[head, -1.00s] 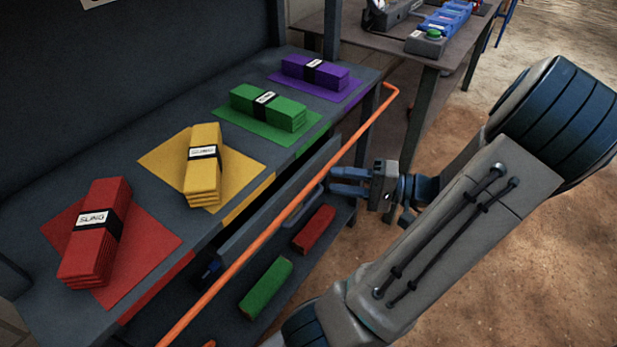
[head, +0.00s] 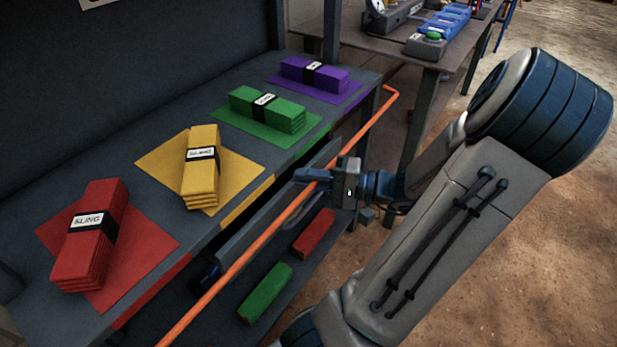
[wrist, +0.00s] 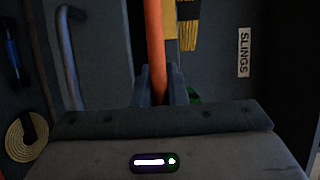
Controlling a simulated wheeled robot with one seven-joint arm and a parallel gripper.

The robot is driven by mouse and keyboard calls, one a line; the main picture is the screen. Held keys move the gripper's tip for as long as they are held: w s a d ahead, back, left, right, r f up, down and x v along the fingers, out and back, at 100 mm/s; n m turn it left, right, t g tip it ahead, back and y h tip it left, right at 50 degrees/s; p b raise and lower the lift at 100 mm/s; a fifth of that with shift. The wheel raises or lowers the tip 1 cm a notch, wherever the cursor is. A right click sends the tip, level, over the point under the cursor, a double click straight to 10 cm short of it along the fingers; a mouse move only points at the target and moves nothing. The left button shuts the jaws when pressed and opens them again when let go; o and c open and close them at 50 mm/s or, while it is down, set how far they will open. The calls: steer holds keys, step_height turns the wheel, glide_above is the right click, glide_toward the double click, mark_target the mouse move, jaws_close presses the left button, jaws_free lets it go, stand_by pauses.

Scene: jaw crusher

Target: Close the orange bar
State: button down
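The orange bar (head: 265,243) is a long thin rod. It runs diagonally along the front of the grey bench, from the lower left to a bent end at the upper right. In the head view my gripper (head: 312,178) is at the bar's middle part, with its fingers reaching across it from the right. In the wrist view the bar (wrist: 155,45) passes between the two fingers of my gripper (wrist: 160,88). The fingers look open, one on each side of the bar; contact is hard to make out.
Red (head: 90,235), yellow (head: 201,165), green (head: 267,108) and purple (head: 314,74) sling bundles lie on matching mats on the bench. A second table (head: 440,62) stands behind. The right floor is open.

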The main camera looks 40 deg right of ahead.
steer(key=shift+r+p, duration=0.1)
steer(key=shift+p, duration=0.2)
steer(key=r+g+p, duration=0.1)
steer(key=p, duration=0.1)
steer(key=shift+h+p, duration=0.3)
steer(key=shift+h, duration=0.1)
steer(key=w+r+m+g+h+p, duration=0.1)
steer(key=g+h+p, duration=0.1)
steer(key=g+p, duration=0.3)
steer(key=r+m+g+h+p, duration=0.1)
steer(key=g+p, duration=0.4)
steer(key=p, duration=0.6)
steer(key=w+r+m+g+h+p, duration=0.1)
steer(key=m+g+h+p, duration=0.1)
steer(key=g+p, duration=0.4)
steer(key=shift+w+a+m+h+p, duration=0.4)
steer(key=shift+h+p, duration=0.4)
steer(key=shift+p, duration=0.55)
steer(key=c, duration=1.5)
jaws_free()
steer(key=shift+o, duration=0.2)
